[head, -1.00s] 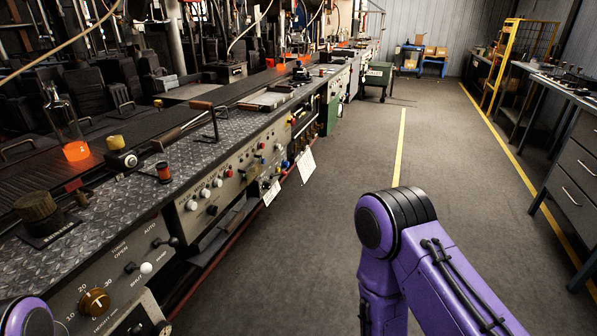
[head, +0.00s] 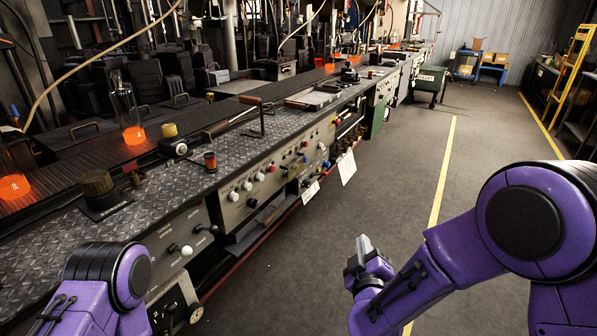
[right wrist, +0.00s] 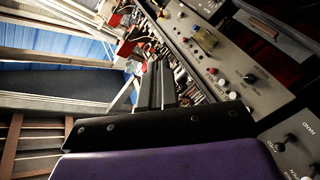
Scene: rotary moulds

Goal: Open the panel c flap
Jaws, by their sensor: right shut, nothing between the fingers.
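The long machine bench has a row of grey front panels. I cannot tell which of them is panel c, and no flap is clearly marked. One grey panel (head: 285,172) carries knobs and buttons, with a recess below it. A nearer panel (head: 181,246) has levers and a dial. My right gripper (head: 363,247) is shut and empty, above the floor to the right of the bench and apart from the panels. In the right wrist view its fingers (right wrist: 158,88) point toward the bench front. My left arm shows at the lower left, but its gripper is out of view.
Glowing orange glassware (head: 133,134) stands on the bench top. White tags (head: 347,167) hang from the front. The aisle floor (head: 400,190) is clear, with a yellow line (head: 443,175) along it.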

